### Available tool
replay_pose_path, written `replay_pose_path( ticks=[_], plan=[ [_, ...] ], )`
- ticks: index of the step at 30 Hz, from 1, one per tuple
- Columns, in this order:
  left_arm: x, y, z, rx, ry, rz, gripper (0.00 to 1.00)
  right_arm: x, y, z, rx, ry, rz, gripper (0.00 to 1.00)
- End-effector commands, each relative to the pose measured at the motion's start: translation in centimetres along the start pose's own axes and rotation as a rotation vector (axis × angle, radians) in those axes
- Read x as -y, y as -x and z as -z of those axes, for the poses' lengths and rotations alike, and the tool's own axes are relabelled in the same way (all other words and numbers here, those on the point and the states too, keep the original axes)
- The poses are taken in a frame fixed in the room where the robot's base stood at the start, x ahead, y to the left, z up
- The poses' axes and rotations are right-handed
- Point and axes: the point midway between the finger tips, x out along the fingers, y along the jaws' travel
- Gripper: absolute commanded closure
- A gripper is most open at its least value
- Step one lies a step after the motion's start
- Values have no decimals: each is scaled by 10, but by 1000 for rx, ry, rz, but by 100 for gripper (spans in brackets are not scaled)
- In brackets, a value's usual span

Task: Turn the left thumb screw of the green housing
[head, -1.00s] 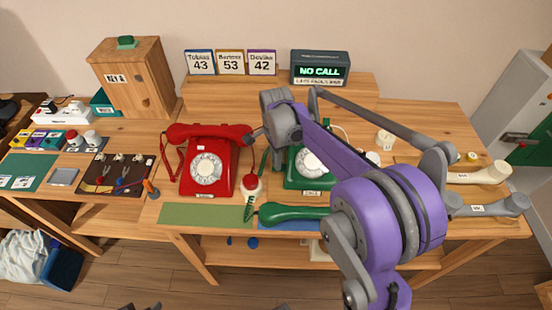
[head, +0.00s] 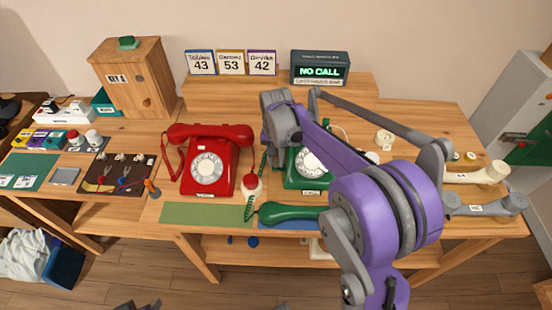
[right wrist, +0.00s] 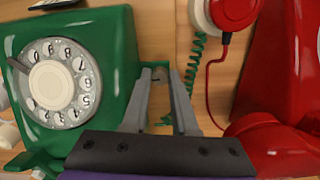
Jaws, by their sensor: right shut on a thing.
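The green housing (head: 300,175) is a dial phone body in the middle of the table, partly covered by my right arm in the head view. In the right wrist view the green housing (right wrist: 115,40) fills the left side, with its white dial (right wrist: 58,82). My right gripper (right wrist: 160,76) is at the side of the housing that faces the red phone. Its fingers are shut on a small dark thumb screw (right wrist: 158,74), mostly hidden between the tips. In the head view my right gripper (head: 268,140) is partly hidden by its wrist. My left gripper does not clearly show.
The red phone (head: 208,165) stands close to the left of the gripper. The green handset (head: 290,212) lies in front. Pale and grey handsets (head: 485,204) lie at the right.

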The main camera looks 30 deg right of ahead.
Motion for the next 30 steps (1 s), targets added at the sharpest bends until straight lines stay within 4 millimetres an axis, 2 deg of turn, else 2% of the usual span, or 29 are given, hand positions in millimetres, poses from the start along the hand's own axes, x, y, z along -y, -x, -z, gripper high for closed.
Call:
replay_pose_path(
  ticks=[30],
  plan=[
    [0,6,4,-2,0,0,50,0,0,0,0,960,0,100]
  ],
)
